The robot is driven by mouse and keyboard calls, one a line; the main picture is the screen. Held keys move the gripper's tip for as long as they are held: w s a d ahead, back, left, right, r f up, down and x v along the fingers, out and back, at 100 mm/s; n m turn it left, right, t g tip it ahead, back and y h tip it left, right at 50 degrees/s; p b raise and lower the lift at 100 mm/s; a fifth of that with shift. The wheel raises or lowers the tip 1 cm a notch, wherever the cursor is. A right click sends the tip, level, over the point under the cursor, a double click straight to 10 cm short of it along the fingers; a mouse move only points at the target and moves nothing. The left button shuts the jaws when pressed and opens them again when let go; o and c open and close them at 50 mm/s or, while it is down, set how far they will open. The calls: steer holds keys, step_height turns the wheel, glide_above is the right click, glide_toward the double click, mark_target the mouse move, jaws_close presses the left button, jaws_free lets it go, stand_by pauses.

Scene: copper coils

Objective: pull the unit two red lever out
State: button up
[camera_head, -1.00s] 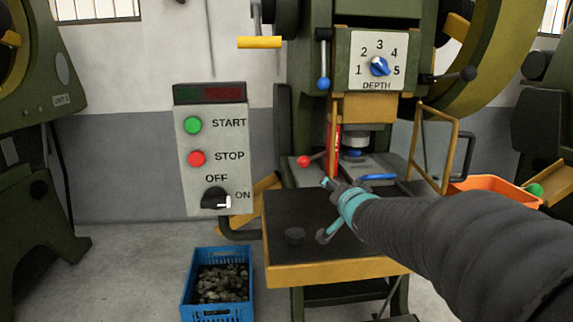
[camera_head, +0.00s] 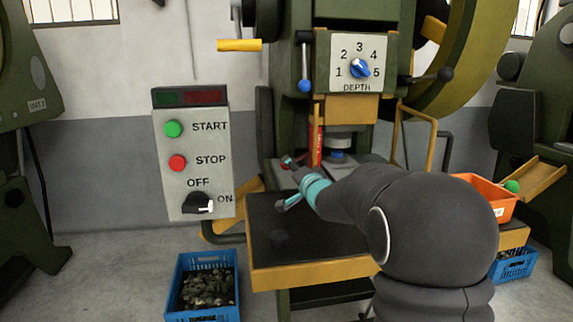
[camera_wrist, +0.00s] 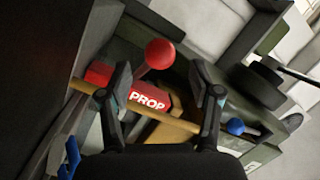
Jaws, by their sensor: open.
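The red lever's ball knob (camera_wrist: 160,53) shows in the wrist view, with its shaft running down-left to a red block marked PROP (camera_wrist: 148,100). My gripper (camera_wrist: 160,78) is open, with a fingertip on each side of the knob in the picture. I cannot tell how far the knob lies beyond the tips, and no contact shows. In the head view my gripper (camera_head: 294,168) is at the press, over the far left of the dark table, and largely hides the knob. A red upright part (camera_head: 315,145) stands just behind it.
A yellow bar (camera_wrist: 150,122) crosses behind my fingers in the wrist view. A control box (camera_head: 193,150) hangs left of the press. A blue-knobbed lever (camera_head: 304,84) hangs above. A blue crate (camera_head: 178,296) is on the floor; an orange bin (camera_head: 486,196) is at right.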

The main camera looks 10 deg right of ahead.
steer(key=shift+w+a, duration=0.25)
steer(key=shift+w, duration=1.05)
steer(key=shift+w+a, duration=0.25)
steer(key=shift+w, duration=1.05)
steer(key=shift+c, duration=0.2)
jaws_close()
